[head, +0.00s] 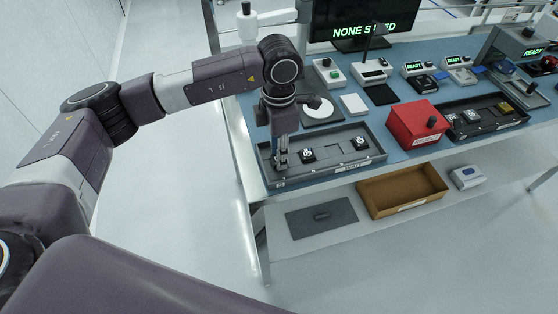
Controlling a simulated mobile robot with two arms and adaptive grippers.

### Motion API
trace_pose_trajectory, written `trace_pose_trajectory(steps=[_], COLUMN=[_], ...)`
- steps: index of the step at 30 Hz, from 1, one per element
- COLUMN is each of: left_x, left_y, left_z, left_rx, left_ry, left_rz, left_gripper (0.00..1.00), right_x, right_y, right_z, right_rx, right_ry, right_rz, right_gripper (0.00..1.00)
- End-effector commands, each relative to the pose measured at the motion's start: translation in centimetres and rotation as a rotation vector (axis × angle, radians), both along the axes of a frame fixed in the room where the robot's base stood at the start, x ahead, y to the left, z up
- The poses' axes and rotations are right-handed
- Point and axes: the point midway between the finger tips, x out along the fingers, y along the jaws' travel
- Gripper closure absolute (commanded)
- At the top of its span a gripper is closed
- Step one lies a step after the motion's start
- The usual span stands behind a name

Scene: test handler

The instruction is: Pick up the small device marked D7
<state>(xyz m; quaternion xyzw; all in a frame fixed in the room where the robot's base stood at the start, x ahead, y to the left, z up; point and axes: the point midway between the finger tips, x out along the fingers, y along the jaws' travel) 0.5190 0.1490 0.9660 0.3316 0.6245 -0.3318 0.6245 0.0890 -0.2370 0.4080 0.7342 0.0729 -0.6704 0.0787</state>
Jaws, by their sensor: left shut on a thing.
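My left gripper (281,158) points down at the left end of a dark tray (325,170) on the near edge of the blue bench top. It is shut on a small device, which is mostly hidden by the fingers; I cannot tell whether it still touches the tray. Two small dark devices with white tops sit in the same tray, one in the middle (307,155) and one to the right (358,144). Their markings are too small to read, so I cannot tell which device is D7. My right gripper is not in view.
A red box (412,124) with a black knob stands right of the tray. Beyond it is another dark tray (484,114) with small devices. A monitor (362,22) and several instruments stand behind. A cardboard bin (402,190) is on the lower shelf.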

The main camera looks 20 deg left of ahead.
Motion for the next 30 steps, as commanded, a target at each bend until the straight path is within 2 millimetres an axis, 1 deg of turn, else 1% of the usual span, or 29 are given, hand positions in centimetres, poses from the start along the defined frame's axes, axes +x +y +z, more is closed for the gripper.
trace_pose_trajectory(steps=[1, 22, 30], left_x=[0.0, 0.0, 0.0], left_y=[0.0, 0.0, 0.0], left_z=[0.4, 3.9, 4.3], left_rx=[0.0, -0.001, 0.0], left_ry=[-0.001, -0.001, 0.0], left_rz=[0.0, 0.0, 0.0], left_gripper=[0.96, 0.96, 0.96], right_x=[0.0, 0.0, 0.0], right_y=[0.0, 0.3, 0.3], right_z=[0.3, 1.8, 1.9], right_rx=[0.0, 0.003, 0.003], right_ry=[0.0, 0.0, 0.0], right_rz=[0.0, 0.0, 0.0], right_gripper=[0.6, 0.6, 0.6])
